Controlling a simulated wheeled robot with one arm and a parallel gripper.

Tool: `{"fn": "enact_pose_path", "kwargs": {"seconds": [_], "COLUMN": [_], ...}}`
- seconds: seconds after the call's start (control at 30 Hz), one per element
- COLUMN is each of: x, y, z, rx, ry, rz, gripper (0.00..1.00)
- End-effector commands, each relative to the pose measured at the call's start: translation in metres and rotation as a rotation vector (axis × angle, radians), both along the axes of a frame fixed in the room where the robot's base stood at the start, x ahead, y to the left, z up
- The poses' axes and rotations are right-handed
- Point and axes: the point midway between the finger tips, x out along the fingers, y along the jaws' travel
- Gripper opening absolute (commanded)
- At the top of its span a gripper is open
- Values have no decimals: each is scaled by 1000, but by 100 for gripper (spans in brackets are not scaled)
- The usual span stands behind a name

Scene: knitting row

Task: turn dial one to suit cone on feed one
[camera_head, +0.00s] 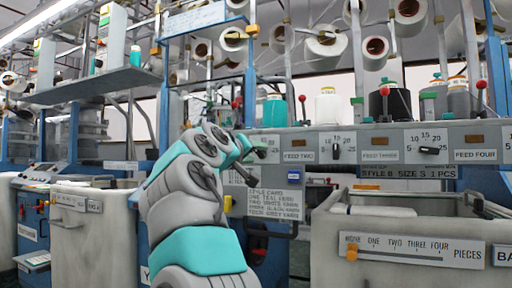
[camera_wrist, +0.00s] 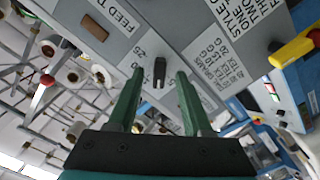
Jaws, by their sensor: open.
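The dial one knob (camera_wrist: 159,72) is black and stands on the grey panel in the wrist view, beside a printed scale on which 25 can be read. My gripper (camera_wrist: 160,76) is open, its two green fingers on either side of the knob in the picture. I cannot tell whether they touch it. In the head view my gripper (camera_head: 257,150) is at the panel and hides most of this dial. The feed one cone (camera_head: 274,112) is teal and stands above it.
A white cone (camera_head: 328,107), a black cone (camera_head: 389,104) and a grey cone (camera_head: 458,101) stand farther right. Feed two's dial (camera_head: 337,150) and feed three's dial (camera_head: 428,150) lie right along the panel. A grey bin (camera_head: 410,225) stands in front at right.

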Motion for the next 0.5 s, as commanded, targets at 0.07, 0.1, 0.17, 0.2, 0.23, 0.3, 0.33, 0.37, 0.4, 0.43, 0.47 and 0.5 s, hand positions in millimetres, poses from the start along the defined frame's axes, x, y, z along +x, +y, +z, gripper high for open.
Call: {"fn": "enact_pose_path", "kwargs": {"seconds": [0.07,0.1,0.17,0.2,0.23,0.3,0.33,0.37,0.4,0.43,0.47,0.5], "x": [5,6,8,8,8,8,8,8,8,8,8,8], "y": [-2,-2,-3,-3,-3,-3,-3,-3,-3,-3,-3,-3], "z": [2,2,1,1,0,0,0,0,0,0,0,0], "rx": [0,0,0,-1,-1,-1,-1,-1,-1,-1,-1,-1], "ry": [0,-1,-1,-1,-1,-1,-1,-1,-1,-1,-1,-1], "rz": [0,1,1,1,1,1,1,1,1,1,1,1], "gripper": [50,50,50,50,50,50,50,50,49,46,42,38]}}
